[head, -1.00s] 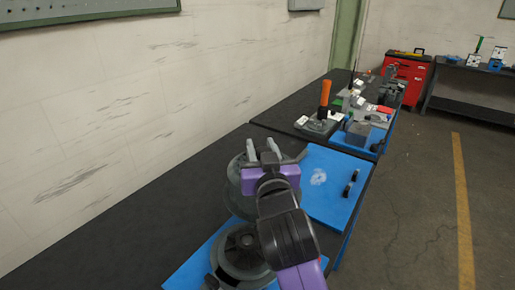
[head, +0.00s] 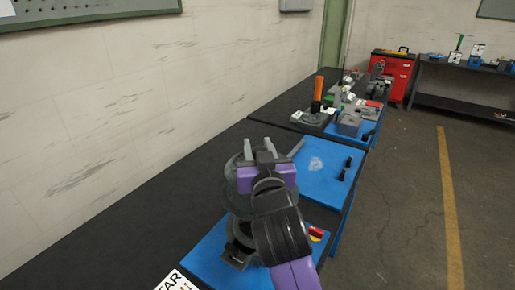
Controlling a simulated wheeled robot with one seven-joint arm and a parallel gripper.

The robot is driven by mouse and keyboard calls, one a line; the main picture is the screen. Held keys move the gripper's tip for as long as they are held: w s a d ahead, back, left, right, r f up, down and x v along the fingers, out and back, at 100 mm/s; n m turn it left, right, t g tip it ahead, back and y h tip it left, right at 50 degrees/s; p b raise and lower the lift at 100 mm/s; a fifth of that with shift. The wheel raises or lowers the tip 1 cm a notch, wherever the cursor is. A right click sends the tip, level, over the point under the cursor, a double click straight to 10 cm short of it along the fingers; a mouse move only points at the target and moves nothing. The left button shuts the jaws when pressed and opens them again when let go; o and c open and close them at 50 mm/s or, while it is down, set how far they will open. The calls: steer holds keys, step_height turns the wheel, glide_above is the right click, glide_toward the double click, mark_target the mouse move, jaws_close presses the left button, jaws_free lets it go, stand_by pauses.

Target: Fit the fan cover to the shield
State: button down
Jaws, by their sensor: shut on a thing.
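My gripper (head: 261,150) is shut on a grey round cover, which I take for the fan cover (head: 232,174). Its purple body and black wrist hide the cover's right side. A dark round assembly, probably with the shield (head: 238,248), sits on the near blue mat (head: 205,262). The cover is directly above it in the picture and overlaps its upper part. I cannot tell whether the two touch or a gap is left between them.
A second blue mat (head: 318,188) with two black handle-like parts (head: 346,168) lies beyond. A red and yellow item (head: 316,234) is right of my wrist. A white sign (head: 176,281) stands at the near edge. The black bench (head: 130,215) is clear at left.

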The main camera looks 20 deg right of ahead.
steer(key=shift+f+b, duration=2.35)
steer(key=shift+f, duration=0.5)
step_height(320, 180, down, 7)
steer(key=b, duration=0.6)
stand_by(2.5)
steer(key=c, duration=0.9)
jaws_free()
steer(key=shift+f, duration=0.1)
steer(key=shift+s, duration=0.1)
steer(key=shift+b+v, duration=0.85)
steer(key=shift+v, duration=2.95)
